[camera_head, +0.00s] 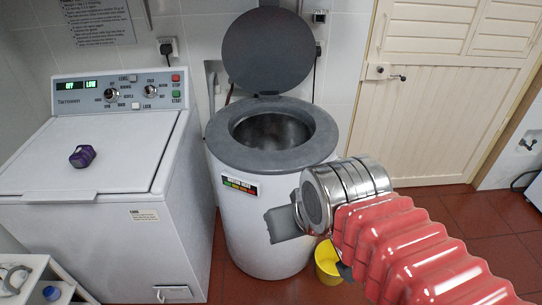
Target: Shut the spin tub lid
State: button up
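The spin tub (226,213) is a white cylinder with a grey top rim around a dark round opening. Its round dark grey lid (268,50) stands upright at the back on a hinge, so the tub is open. My gripper (287,224) is in front of the tub's right side, below the rim and apart from the lid. A grey finger plate points left past a metal wrist. The wrist hides part of the gripper, so I cannot tell how far the fingers are apart. My arm comes from the lower right.
A white washing machine (110,190) stands left of the tub, with a purple object (82,156) on its top. A yellow bucket (327,264) is on the red tiled floor behind my wrist. A cream door (445,100) is at the back right. Clear floor lies right of my arm.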

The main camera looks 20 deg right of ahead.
aim_at(269, 50)
jog(key=z, duration=0.05)
jog(key=i, duration=1)
jog(key=u, duration=0.05)
